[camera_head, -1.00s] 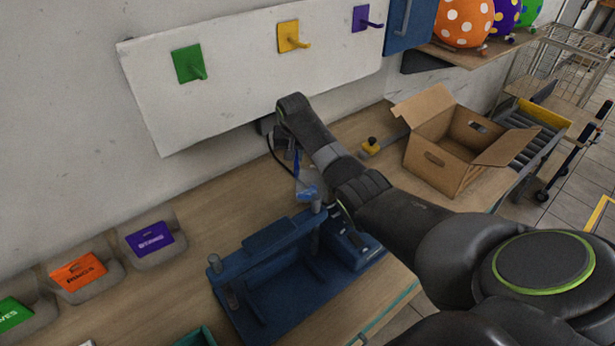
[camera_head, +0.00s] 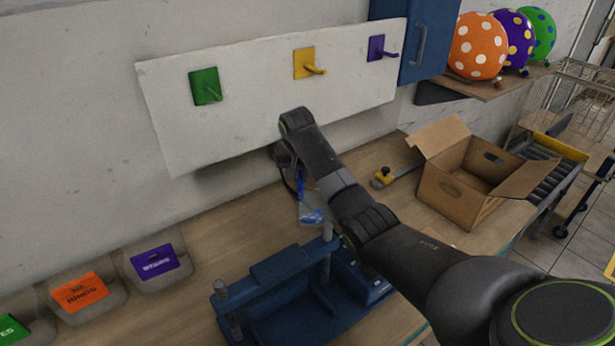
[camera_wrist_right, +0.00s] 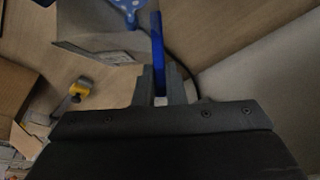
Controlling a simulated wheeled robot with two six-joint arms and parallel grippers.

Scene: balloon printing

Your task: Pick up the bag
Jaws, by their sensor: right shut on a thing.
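My right gripper (camera_head: 292,172) hangs at the end of the dark arm, below the white hook board and above the wooden counter. In the right wrist view its fingers (camera_wrist_right: 160,82) are shut on the upright blue strip of a clear bag (camera_wrist_right: 95,32). A blue piece with pale dots (camera_wrist_right: 128,5) shows at the bag, at the top of that view. In the head view the bag (camera_head: 311,214) is small and partly hidden by the arm, behind the blue press (camera_head: 275,265). Whether it touches the counter cannot be told. My left gripper is not in view.
The white board carries a green hook (camera_head: 206,87), a yellow hook (camera_head: 307,65) and a purple hook (camera_head: 379,48). An open cardboard box (camera_head: 455,195) stands to the right. Labelled grey bins (camera_head: 160,285) line the left. Dotted balloons (camera_head: 476,45) sit on a shelf.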

